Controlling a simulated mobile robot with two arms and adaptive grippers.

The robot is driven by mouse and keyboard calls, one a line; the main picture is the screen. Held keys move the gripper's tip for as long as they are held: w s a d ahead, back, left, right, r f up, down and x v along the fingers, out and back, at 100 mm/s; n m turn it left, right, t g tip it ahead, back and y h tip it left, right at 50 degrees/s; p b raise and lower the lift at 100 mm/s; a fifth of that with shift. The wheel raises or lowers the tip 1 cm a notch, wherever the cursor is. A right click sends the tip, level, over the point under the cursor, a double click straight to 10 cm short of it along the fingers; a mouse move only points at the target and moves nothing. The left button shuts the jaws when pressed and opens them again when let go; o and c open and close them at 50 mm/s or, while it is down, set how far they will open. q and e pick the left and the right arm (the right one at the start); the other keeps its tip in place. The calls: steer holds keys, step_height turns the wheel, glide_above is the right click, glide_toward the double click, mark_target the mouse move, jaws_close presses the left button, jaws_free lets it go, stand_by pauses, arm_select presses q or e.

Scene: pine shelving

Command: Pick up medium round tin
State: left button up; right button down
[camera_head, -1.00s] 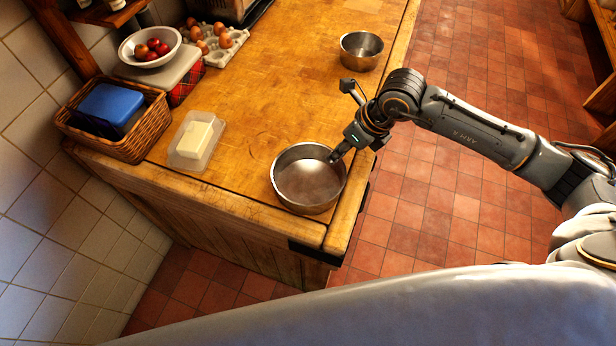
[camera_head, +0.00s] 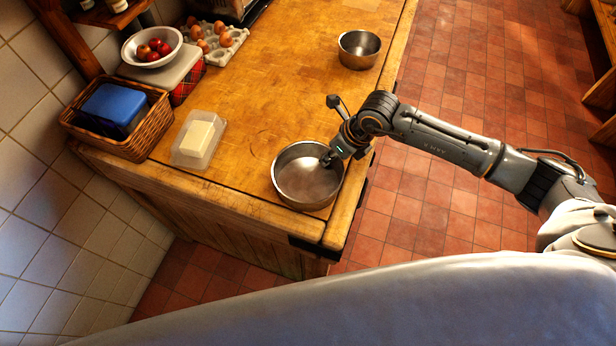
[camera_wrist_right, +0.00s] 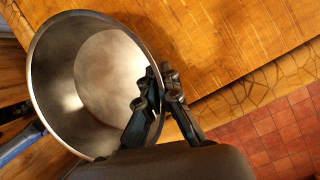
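The medium round tin (camera_head: 308,180), an open, shiny metal bowl-like tin, stands upright on the near right corner of the wooden counter. My right gripper (camera_head: 328,158) is at its right rim, coming in from the right. In the right wrist view the tin (camera_wrist_right: 85,85) fills the left side. There the fingers of the right gripper (camera_wrist_right: 160,80) straddle the wall, one inside and one outside, close together on the rim. The contact itself is partly hidden by the fingers. My left gripper is not in view.
A smaller metal tin (camera_head: 359,50) stands farther back on the counter (camera_head: 270,100). A butter dish (camera_head: 199,138), a wicker basket (camera_head: 150,130), a bowl of red fruit (camera_head: 152,47) and an egg tray (camera_head: 215,43) are at the left. Tiled floor (camera_head: 450,200) lies to the right.

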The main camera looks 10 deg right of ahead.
steer(key=shift+r, duration=0.15)
steer(key=shift+w+r, duration=0.1)
steer(key=shift+r, duration=0.5)
steer(key=s+r+b, duration=0.1)
steer(key=r, duration=0.1)
steer(key=s+r+b, duration=0.1)
steer(key=s+r, duration=0.1)
steer(key=r, duration=0.1)
steer(key=s+d+r+b, duration=0.1)
steer(key=s+r, duration=0.1)
steer(key=shift+s+r, duration=0.1)
steer(key=shift+r, duration=0.15)
steer(key=s+d+r+b, duration=0.1)
steer(key=s+r, duration=0.3)
steer(key=s, duration=0.5)
steer(key=shift+b, duration=0.3)
